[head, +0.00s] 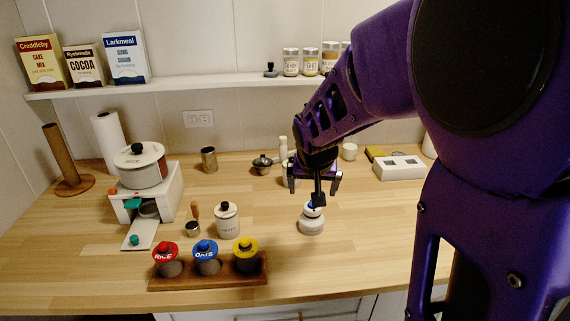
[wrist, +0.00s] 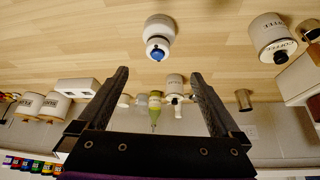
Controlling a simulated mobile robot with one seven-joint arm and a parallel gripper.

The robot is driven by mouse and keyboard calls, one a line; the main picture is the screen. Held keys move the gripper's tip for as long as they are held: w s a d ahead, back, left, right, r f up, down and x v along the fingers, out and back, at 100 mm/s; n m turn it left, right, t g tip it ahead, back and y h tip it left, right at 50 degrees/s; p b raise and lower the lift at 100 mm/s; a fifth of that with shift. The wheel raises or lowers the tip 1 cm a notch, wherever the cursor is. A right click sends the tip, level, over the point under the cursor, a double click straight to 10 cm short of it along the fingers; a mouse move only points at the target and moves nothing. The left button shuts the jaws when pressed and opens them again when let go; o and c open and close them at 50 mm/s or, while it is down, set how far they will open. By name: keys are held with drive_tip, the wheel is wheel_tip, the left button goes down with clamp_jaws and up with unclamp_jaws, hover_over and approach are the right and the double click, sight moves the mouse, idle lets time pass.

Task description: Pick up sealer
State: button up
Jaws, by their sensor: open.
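A small white round device with a blue top (head: 312,222), which appears to be the sealer, stands upright on the wooden counter. In the wrist view the device (wrist: 159,30) shows just beyond the fingertips, roughly centred between them. My gripper (head: 318,188) is above and slightly behind it in the head view, pointing down. The gripper partly covers its blue top there. In the wrist view my gripper (wrist: 159,73) has its two dark fingers wide apart, with nothing between them.
A white lidded canister (head: 227,220) stands to the left. A wooden rack (head: 210,280) with several colour-lidded jars is at the front. Behind are a metal cup (head: 209,159), a lidded bowl (head: 262,164) and a white box (head: 399,167). The counter around the device is clear.

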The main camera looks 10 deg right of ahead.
sight(312, 209)
drive_tip(key=b+x, duration=0.1)
drive_tip(key=x, duration=0.7)
drive_tip(key=shift+w+d+f+b, duration=0.1)
drive_tip(key=shift+w+f+b, duration=0.05)
drive_tip(key=shift+f+b, duration=0.15)
drive_tip(key=b+x, duration=0.2)
drive_tip(key=x, duration=0.1)
drive_tip(key=b+x, duration=0.1)
drive_tip(key=shift+d+f+b, duration=0.15)
drive_tip(key=shift+f+b, duration=0.2)
drive_tip(key=shift+f, duration=0.05)
drive_tip(key=shift+w+f, duration=0.1)
drive_tip(key=shift+f, duration=0.15)
drive_tip(key=shift+r, duration=0.1)
